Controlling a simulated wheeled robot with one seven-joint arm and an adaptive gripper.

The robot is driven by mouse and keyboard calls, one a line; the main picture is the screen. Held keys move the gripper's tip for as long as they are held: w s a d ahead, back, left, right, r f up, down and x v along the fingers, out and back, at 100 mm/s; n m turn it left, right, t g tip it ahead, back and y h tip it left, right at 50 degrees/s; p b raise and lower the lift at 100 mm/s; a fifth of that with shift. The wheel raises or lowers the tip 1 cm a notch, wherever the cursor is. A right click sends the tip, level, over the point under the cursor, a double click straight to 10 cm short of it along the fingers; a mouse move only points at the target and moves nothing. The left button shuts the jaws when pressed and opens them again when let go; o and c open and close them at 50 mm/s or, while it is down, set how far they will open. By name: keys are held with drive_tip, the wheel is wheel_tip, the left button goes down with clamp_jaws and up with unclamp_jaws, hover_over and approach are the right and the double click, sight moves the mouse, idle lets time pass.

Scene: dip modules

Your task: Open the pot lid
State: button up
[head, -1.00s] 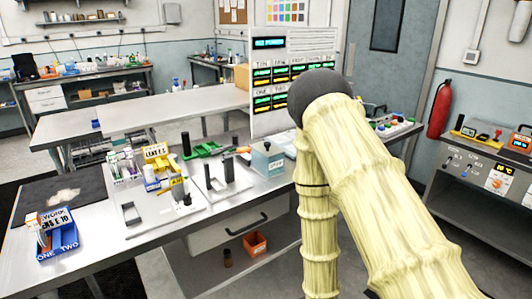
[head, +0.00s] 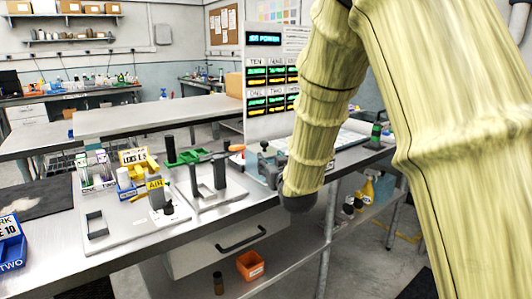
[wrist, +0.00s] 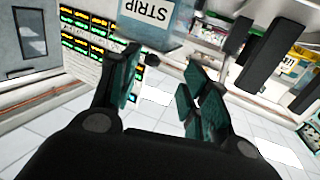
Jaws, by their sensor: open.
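A grey-blue box-shaped pot (head: 266,160) with a small dark knob on top stands near the back edge of the steel bench, right of the stands. In the wrist view a grey-blue body labelled STRIP (wrist: 150,20), which looks like this pot, fills the top middle, cut off by the frame. A small dark round knob shows just below it. My gripper (wrist: 158,88) is open, with one finger on each side and nothing between the pads. In the head view my gripper is mostly hidden behind my arm, beside the pot. I cannot tell whether they touch.
Left of the pot, the bench (head: 75,238) holds upright dark posts on a pale plate, a green holder (head: 190,156), yellow-labelled blocks and a blue tray (head: 10,245). A display panel (head: 268,80) stands behind. An orange bin (head: 250,265) sits on the lower shelf.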

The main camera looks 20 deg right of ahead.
sight(266, 145)
drive_tip(key=w, duration=0.3)
drive_tip(key=w+r, duration=0.1)
drive_tip(key=w, duration=0.2)
drive_tip(key=w+d+r, duration=0.1)
drive_tip(key=w, duration=0.2)
drive_tip(key=shift+w+d, duration=0.1)
drive_tip(key=shift+w, duration=0.95)
